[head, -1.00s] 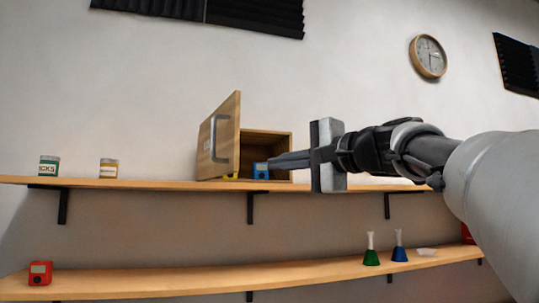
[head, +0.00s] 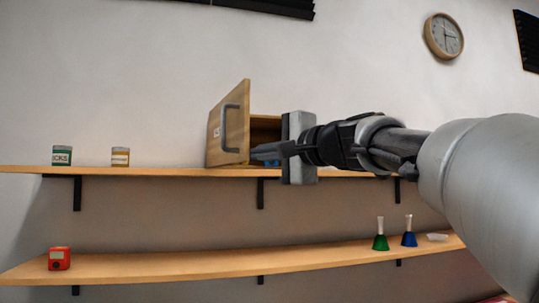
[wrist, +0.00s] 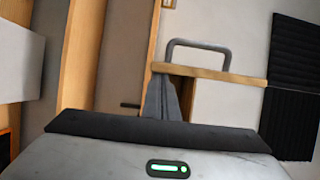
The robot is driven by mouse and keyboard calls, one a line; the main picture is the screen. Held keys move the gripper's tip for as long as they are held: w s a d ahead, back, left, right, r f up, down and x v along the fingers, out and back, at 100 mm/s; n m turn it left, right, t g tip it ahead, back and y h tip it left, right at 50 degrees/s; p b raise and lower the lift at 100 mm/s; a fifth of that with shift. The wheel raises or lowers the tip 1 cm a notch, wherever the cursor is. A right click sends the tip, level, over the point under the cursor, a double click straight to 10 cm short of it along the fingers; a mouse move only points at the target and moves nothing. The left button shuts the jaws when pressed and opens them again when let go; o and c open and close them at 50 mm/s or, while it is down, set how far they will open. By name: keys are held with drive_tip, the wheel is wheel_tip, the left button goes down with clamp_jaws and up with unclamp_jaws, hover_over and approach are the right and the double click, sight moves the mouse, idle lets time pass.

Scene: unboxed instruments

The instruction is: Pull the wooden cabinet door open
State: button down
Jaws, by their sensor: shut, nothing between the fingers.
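The wooden cabinet (head: 266,130) stands on the upper shelf, its door (head: 222,142) swung part-way out to the left. A grey bar handle (head: 232,128) is on the door's outer face; it also shows in the wrist view (wrist: 200,45), beyond the door's edge (wrist: 215,74). My gripper (head: 255,152) is shut and empty. Its fingertips are at the door's inner side, in front of the cabinet opening, not on the handle. In the wrist view the fingers (wrist: 164,98) reach up to the door edge; I cannot tell whether they touch it. My gripper hides much of the interior.
A blue item (head: 271,163) shows partly inside the cabinet. The lower shelf (head: 200,262) holds a red device (head: 59,259), and green (head: 380,240) and blue (head: 409,238) flasks.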

drive_tip(key=s+a, duration=0.3)
drive_tip(key=a, duration=0.2)
drive_tip(key=shift+a+b, duration=0.35)
drive_tip(key=shift+a, duration=0.05)
drive_tip(key=shift+w+d, duration=0.1)
